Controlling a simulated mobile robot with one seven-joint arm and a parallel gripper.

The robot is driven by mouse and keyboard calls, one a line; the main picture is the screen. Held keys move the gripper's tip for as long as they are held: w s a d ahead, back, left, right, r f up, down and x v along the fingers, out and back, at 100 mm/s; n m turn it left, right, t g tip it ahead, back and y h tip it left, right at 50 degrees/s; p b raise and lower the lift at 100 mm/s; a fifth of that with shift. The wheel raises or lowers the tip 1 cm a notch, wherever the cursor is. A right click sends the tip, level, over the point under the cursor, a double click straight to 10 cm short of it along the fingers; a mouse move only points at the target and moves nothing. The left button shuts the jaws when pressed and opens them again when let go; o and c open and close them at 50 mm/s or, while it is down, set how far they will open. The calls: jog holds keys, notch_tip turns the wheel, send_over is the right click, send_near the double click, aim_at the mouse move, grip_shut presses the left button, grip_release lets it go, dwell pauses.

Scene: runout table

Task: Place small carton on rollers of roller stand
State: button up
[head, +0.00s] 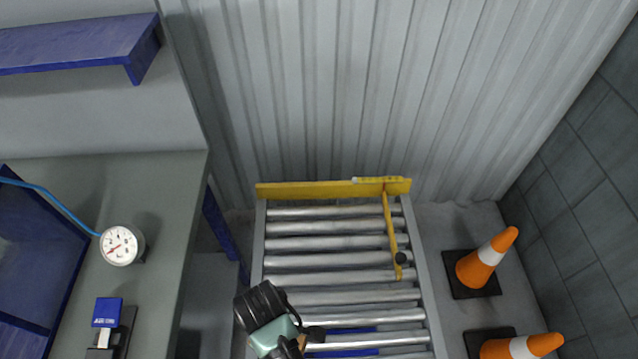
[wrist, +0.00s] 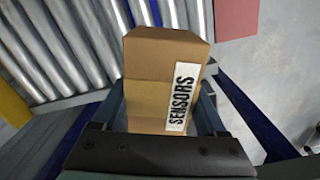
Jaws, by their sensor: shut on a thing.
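The small carton (wrist: 150,75) is a brown box with a white "SENSORS" label, seen in the wrist view. My gripper (wrist: 160,100) is shut on it, one dark finger on each side. The carton's far end reaches past the fingers. The roller stand (head: 418,265) stands in the lower middle of the head view, with bare metal rollers (head: 335,243) between two side rails. The rollers also show at the upper left of the wrist view (wrist: 55,45), beside the carton. In the head view my arm covers the stand's near left part; the carton is hidden there.
A yellow end stop (head: 300,190) crosses the stand's far end, and a yellow bar (head: 391,230) runs along its right side. A grey bench (head: 165,190) with a gauge (head: 121,244) is at left. Orange cones (head: 481,263) stand at right. The middle rollers are clear.

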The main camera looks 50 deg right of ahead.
jog(key=s+d+f+n+b, duration=0.1)
jog(key=s+d+f+b, duration=0.1)
jog(key=s+d+f+n+b, duration=0.1)
jog(key=d+f+b, duration=0.1)
jog(key=d+f, duration=0.1)
jog(key=s+d+f+n+b, duration=0.2)
jog(key=f, duration=0.1)
jog(key=shift+s+d+b, duration=0.15)
jog(key=shift+s+b, duration=0.2)
jog(key=shift+b, duration=0.05)
jog(key=shift+f+b, duration=0.35)
jog(key=shift+f, duration=1.9)
jog(key=shift+f, duration=0.1)
jog(key=o, duration=1.4)
notch_tip(320, 180, up, 12)
jog(key=shift+r+p, duration=0.15)
jog(key=shift+p, duration=0.95)
